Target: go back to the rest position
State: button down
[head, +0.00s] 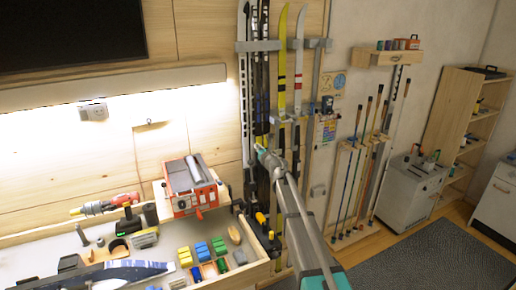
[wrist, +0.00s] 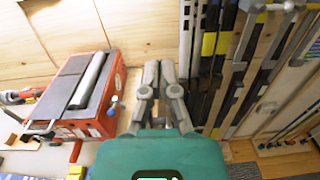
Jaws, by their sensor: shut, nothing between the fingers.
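My gripper (wrist: 159,72) shows in the wrist view with its two grey fingers together and nothing between them. In the head view my gripper (head: 262,152) is at the end of my raised arm, in front of the wall rack of skis (head: 282,62). In that view it is right of the red and grey box-shaped machine (head: 189,186), apart from it. The machine also shows in the wrist view (wrist: 118,85), left of the fingers. My arm hides part of the skis' lower ends and the bench's right end.
The bench (head: 35,243) holds several coloured blocks (head: 203,250), tools and a ski (head: 95,273). A rack of poles (head: 365,165), a white cabinet (head: 410,190) and wooden shelves (head: 455,125) stand at the right. The dark floor mat (head: 430,262) is clear.

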dwell(0.4)
jog(key=s+d+f+m+g+h+b, duration=0.2)
jog(key=s+d+f+m+h+b, duration=0.45)
jog(key=s+d+f+m, duration=0.55)
jog(key=s+d+f+m+g+h+b, duration=0.3)
jog(key=s+d+f+m+h+b, duration=0.35)
jog(key=d+m, duration=0.65)
jog(key=s+a+f+m+g+y+b, duration=0.2)
jog(key=s+f+m+g, duration=0.3)
jog(key=s, duration=0.9)
jog(key=s+a+f+m+g+y+b, duration=0.2)
jog(key=s+f+m+g+b, duration=0.3)
jog(key=s+f+m, duration=0.5)
jog(key=s+f+g+y, duration=0.1)
jog(key=s+f, duration=0.3)
jog(key=f, duration=0.1)
jog(key=shift+a+f+m, duration=0.2)
jog(key=shift+f+m, duration=0.05)
jog(key=shift+m, duration=0.15)
